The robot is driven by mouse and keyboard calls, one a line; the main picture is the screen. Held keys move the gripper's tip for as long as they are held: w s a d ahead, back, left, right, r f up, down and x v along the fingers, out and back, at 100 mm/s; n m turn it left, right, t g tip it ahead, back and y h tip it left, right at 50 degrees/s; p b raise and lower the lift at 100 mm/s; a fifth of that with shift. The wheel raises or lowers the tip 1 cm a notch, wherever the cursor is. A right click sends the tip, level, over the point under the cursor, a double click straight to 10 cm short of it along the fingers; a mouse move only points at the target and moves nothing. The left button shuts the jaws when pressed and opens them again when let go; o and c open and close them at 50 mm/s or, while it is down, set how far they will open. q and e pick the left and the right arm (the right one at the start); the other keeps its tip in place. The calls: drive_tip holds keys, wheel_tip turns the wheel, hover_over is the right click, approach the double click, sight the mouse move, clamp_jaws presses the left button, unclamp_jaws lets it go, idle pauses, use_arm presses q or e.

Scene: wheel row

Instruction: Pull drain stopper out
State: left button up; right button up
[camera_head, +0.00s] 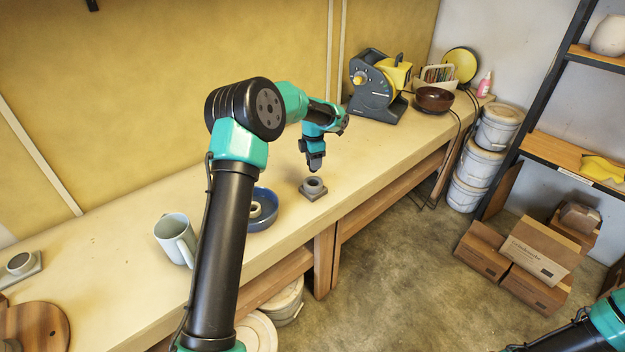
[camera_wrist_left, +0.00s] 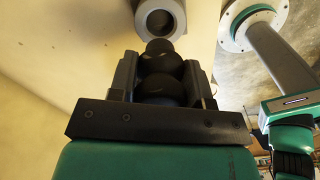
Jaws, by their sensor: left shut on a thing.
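My left gripper (camera_head: 315,163) is above the workbench, over a small grey drain fitting (camera_head: 313,188) with a round collar on a square base. In the left wrist view, the gripper (camera_wrist_left: 163,80) is shut on a dark, rounded, bulbous drain stopper (camera_wrist_left: 160,66). The stopper's end points toward the drain fitting's round opening (camera_wrist_left: 160,17), which is in view at the top. The stopper appears apart from the fitting and above it. My right gripper is not in view; only part of my right arm shows at the lower right in the head view.
A blue bowl (camera_head: 265,216) with a ring-like item and a pale mug (camera_head: 174,240) stand left of the fitting. A grey and yellow machine (camera_head: 372,88) and a brown bowl (camera_head: 434,100) stand at the far right of the bench. The bench's front edge is close to the fitting.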

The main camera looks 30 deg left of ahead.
use_arm(q)
drive_tip(key=shift+r, duration=0.65)
